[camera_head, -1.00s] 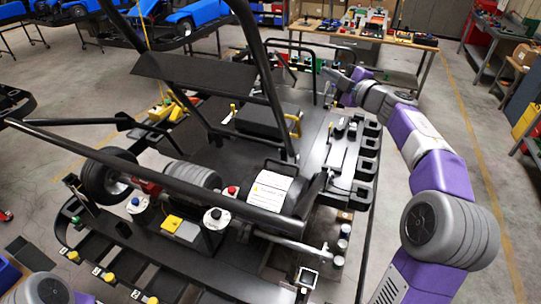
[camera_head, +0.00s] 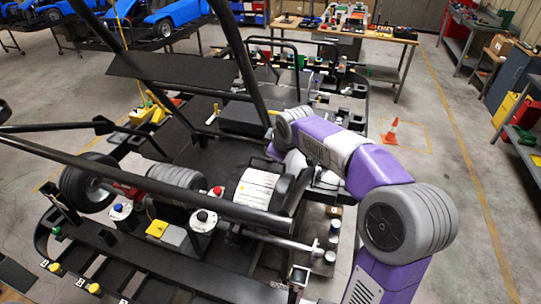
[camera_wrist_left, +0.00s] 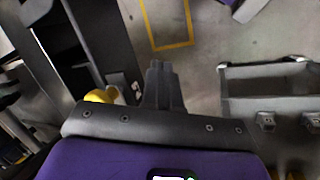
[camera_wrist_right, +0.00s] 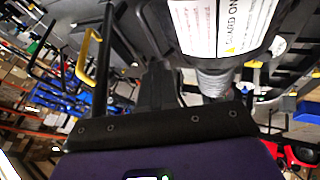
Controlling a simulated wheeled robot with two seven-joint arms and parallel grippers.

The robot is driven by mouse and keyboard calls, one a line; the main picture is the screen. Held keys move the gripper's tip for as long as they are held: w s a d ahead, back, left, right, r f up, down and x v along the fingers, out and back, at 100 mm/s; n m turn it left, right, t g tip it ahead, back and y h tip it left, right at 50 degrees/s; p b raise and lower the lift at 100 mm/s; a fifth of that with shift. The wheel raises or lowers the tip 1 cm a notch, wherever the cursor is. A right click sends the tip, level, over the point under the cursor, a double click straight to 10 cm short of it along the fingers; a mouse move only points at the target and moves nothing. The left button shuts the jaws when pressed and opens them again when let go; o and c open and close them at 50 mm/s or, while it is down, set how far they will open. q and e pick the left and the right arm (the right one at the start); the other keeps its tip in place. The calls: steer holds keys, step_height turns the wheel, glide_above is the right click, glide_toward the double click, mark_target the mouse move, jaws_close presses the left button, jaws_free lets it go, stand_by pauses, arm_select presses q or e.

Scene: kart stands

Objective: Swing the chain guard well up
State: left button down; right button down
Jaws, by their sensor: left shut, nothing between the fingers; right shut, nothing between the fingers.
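The chain guard (camera_head: 258,186) is a black curved cover with a white label, on the kart's right side behind the long black frame tube. In the right wrist view the guard (camera_wrist_right: 222,28) fills the upper right, with part of its label reading "GUARD ON". My right arm reaches in over the kart's right side, its wrist close behind the guard; the fingers are hidden in the head view. My right gripper (camera_wrist_right: 157,72) is shut and empty, left of the guard; contact cannot be told. My left gripper (camera_wrist_left: 162,72) is shut and empty, outside the head view.
Black frame tubes (camera_head: 150,175) cross in front of and above the guard. A grey bar (camera_head: 285,240) lies just below it. A black seat-like block (camera_head: 243,118) is behind. An orange cone (camera_head: 391,133) stands on open floor at right.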

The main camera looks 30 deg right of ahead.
glide_above(269, 172)
step_height(269, 172, down, 8)
steer(key=shift+r+p, duration=0.1)
steer(key=shift+p, duration=0.3)
arm_select(q)
steer(key=shift+r, duration=0.45)
arm_select(e)
steer(key=shift+a, duration=0.1)
